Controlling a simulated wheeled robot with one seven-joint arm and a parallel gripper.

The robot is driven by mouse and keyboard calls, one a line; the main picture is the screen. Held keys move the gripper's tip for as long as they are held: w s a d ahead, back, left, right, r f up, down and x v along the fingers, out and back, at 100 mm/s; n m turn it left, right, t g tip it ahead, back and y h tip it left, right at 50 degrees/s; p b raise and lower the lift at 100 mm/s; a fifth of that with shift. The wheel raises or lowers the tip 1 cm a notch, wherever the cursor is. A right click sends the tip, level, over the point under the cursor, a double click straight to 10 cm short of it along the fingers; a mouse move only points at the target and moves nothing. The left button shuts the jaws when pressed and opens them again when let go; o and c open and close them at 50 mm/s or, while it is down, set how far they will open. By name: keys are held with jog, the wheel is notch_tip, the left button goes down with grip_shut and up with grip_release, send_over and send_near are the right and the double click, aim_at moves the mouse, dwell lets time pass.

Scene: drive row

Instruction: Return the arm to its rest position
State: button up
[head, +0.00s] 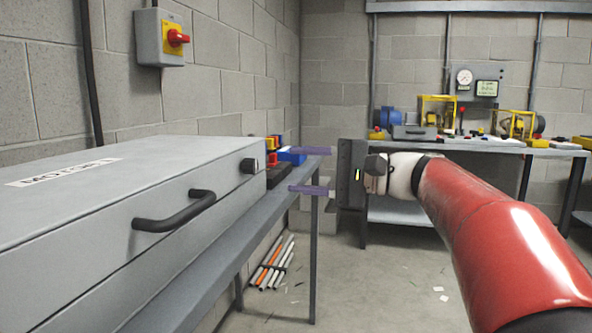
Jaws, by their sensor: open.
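My arm (500,240) with its red link reaches in from the lower right and points left. My gripper (312,171) is at its end, a dark block with two purple fingers spread apart. The jaws are open and nothing shows between them. The fingers are at or near the far end of the left bench in the picture; whether they touch anything there I cannot tell.
A grey lidded box (100,215) with a black handle (175,212) stands on the left bench (240,225). A blue block (291,155) lies beyond it. Tubes (270,268) lie on the floor. A cluttered workbench (480,146) stands behind. Floor (375,290) between is largely clear.

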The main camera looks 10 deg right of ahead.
jog(key=s+a+f+n+g+h+p, duration=0.1)
jog(key=s+a+f+h+p, duration=0.1)
jog(key=s+f+h, duration=0.9)
jog(key=s+d+f+n+h, duration=0.2)
jog(key=s+d+f, duration=0.3)
jog(key=f, duration=0.3)
jog(key=s+d+f+n+h, duration=0.3)
jog(key=s+d+f+h, duration=0.1)
jog(key=s+f, duration=0.3)
notch_tip(320, 180, down, 2)
jog(key=shift+s+d+p, duration=0.3)
jog(key=shift+s+d, duration=0.05)
jog(key=shift+s, duration=0.05)
